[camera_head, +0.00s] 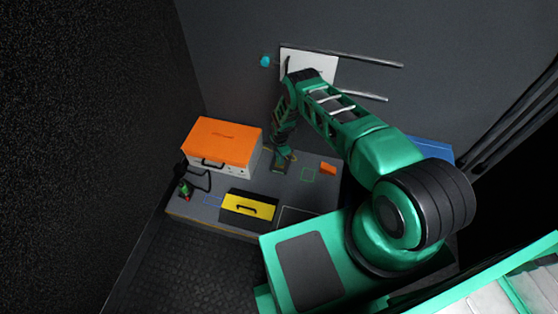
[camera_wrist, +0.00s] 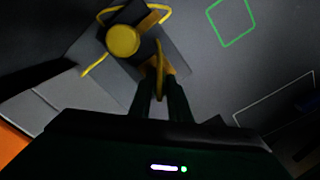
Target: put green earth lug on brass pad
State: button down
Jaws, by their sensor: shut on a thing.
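In the wrist view my gripper (camera_wrist: 160,98) is shut on a thin yellow piece (camera_wrist: 159,56), which I take for the earth lug; no green shows on it. Its lower end is hidden between the fingers. A round yellow knob or disc (camera_wrist: 123,40) sits on a grey plate just ahead and left of the fingertips. Brass-coloured patches, likely the brass pad (camera_wrist: 153,19), show beside the disc and near the fingertips. Whether the held piece touches the pad I cannot tell. In the head view my gripper (camera_head: 281,159) is low over the grey bench, its fingertips too small to make out.
An orange-topped case (camera_head: 222,141) stands left of my gripper on the bench (camera_head: 300,192). A yellow box with a black handle (camera_head: 249,206) is in front. A green square outline (camera_head: 309,174) and a small orange block (camera_head: 328,169) lie right. A wall panel (camera_head: 318,66) is behind.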

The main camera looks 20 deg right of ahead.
jog(key=c, duration=1.7)
grip_release()
jog(key=shift+f, duration=0.1)
jog(key=shift+o, duration=0.2)
notch_tip(320, 180, up, 12)
jog(key=shift+s, duration=0.1)
